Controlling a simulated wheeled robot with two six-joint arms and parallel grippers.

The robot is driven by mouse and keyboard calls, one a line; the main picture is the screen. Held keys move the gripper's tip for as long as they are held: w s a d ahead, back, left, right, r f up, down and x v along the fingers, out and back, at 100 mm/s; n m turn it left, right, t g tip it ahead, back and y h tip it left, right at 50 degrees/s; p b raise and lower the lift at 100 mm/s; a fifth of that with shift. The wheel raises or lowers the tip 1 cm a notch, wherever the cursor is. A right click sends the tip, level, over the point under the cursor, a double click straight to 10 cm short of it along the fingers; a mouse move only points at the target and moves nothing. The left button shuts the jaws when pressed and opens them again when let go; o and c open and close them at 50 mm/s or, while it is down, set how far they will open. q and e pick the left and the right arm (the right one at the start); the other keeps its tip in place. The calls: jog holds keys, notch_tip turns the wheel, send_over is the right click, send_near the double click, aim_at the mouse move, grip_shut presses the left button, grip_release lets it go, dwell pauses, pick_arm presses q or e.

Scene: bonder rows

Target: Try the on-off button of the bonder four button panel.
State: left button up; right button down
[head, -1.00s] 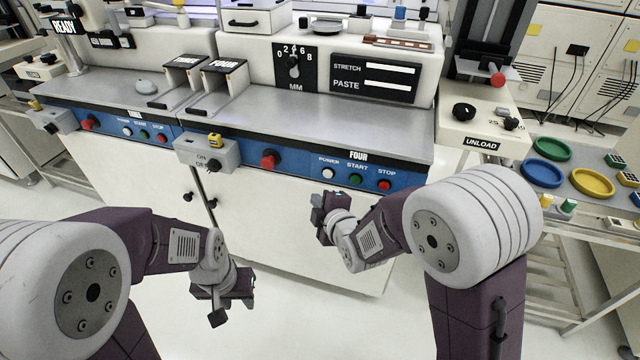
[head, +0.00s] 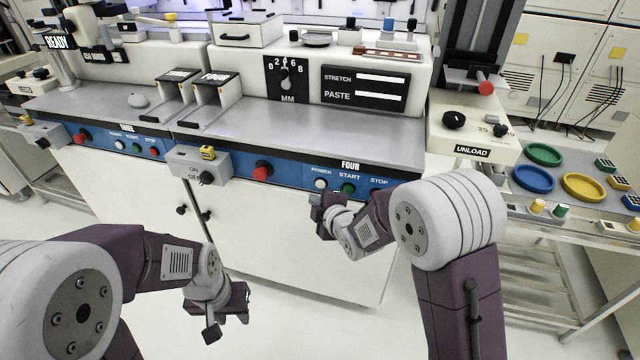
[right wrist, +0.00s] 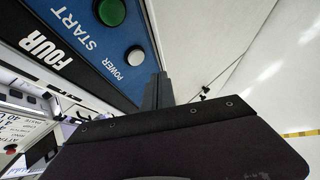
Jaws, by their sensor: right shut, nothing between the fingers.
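Bonder four's blue button panel (head: 294,173) runs along the machine's front edge. Its white POWER button (head: 320,184) is left of the green START button (head: 347,188); the red STOP button is partly hidden by my right arm. My right gripper (head: 316,207) is shut and empty, just below POWER in the head view. In the right wrist view, its dark fingers (right wrist: 158,92) point close beside the white POWER button (right wrist: 135,56), with green START (right wrist: 110,12) further off. I cannot tell whether they touch the panel. My left gripper (head: 243,302) hangs low, away from the panel; its opening is unclear.
A large red knob (head: 262,171) and a grey ON/OFF switch box (head: 200,165) jut out left of the buttons. The UNLOAD station (head: 472,130) stands to the right, beside a table with coloured trays (head: 583,187). Open floor lies in front of the cabinet.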

aim_at(321, 184)
jog(key=shift+w+d, duration=0.2)
jog(key=shift+w, duration=0.45)
jog(key=shift+w+d, duration=0.2)
jog(key=shift+w, duration=0.4)
jog(key=shift+w, duration=0.15)
dwell(1.0)
jog(key=shift+w+d, duration=0.15)
jog(key=shift+w, duration=0.1)
jog(key=shift+w+d, duration=0.1)
jog(key=shift+w, duration=0.3)
dwell(0.6)
jog(key=shift+s, duration=0.15)
jog(key=shift+s+a+b, duration=0.25)
jog(key=shift+s+b, duration=0.1)
jog(key=shift+s, duration=0.3)
